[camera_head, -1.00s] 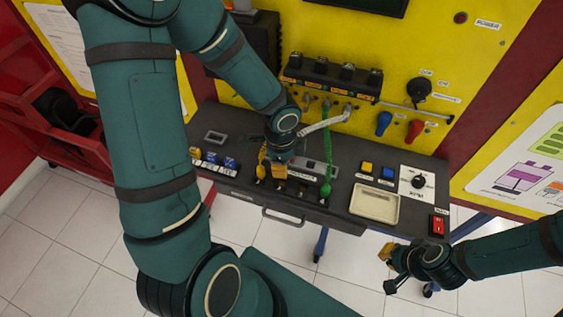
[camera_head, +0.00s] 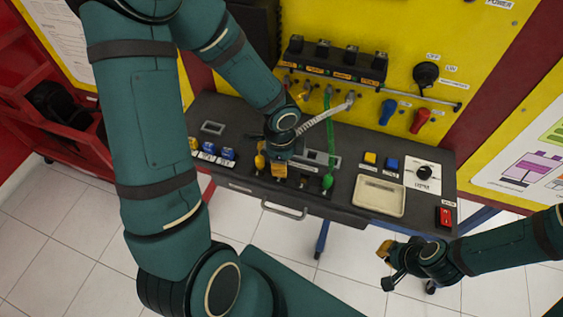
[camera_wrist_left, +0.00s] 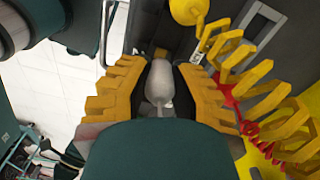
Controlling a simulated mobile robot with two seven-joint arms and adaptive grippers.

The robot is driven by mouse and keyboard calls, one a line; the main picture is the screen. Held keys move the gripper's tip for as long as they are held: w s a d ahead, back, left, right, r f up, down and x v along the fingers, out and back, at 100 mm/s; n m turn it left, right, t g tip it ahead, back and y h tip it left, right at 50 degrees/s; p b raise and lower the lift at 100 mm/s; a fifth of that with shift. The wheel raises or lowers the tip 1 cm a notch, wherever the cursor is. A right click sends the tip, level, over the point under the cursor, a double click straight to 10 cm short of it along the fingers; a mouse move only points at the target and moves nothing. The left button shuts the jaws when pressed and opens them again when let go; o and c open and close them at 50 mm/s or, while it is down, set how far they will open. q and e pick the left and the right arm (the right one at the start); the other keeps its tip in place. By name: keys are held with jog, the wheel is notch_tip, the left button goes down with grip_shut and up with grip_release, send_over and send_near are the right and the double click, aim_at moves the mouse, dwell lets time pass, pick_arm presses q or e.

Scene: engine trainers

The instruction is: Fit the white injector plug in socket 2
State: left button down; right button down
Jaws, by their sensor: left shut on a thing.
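The white injector plug (camera_wrist_left: 160,82) is between the yellow fingers of my left gripper (camera_wrist_left: 158,92) in the left wrist view. In the head view this gripper (camera_head: 279,169) is low over the socket row at the bench's front, at about the second place from the left. The white cable (camera_head: 325,112) runs from it to the rail. The plug's tip and the socket under it are hidden, so I cannot tell whether it is seated. A yellow plug (camera_head: 260,161) is just left and a green plug (camera_head: 327,181) to the right. My right gripper (camera_head: 386,265) hangs off the bench; its opening is unclear.
The dark bench (camera_head: 340,203) carries a cream tray (camera_head: 379,196), yellow and blue buttons, a dial and a red switch (camera_head: 445,216). The green cable (camera_head: 331,130) hangs close by on the right. A yellow coiled cable (camera_wrist_left: 258,75) passes beside my left fingers in the wrist view.

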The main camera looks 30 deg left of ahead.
pick_arm(q)
jog(key=shift+f+b, duration=0.8)
jog(key=shift+f, duration=0.05)
dwell(0.7)
jog(key=c, duration=1.2)
grip_release()
jog(key=shift+r, duration=0.15)
jog(key=shift+r+p, duration=2.45)
jog(key=shift+r, duration=0.2)
notch_tip(320, 180, up, 3)
jog(key=p, duration=0.2)
jog(key=shift+p, duration=0.35)
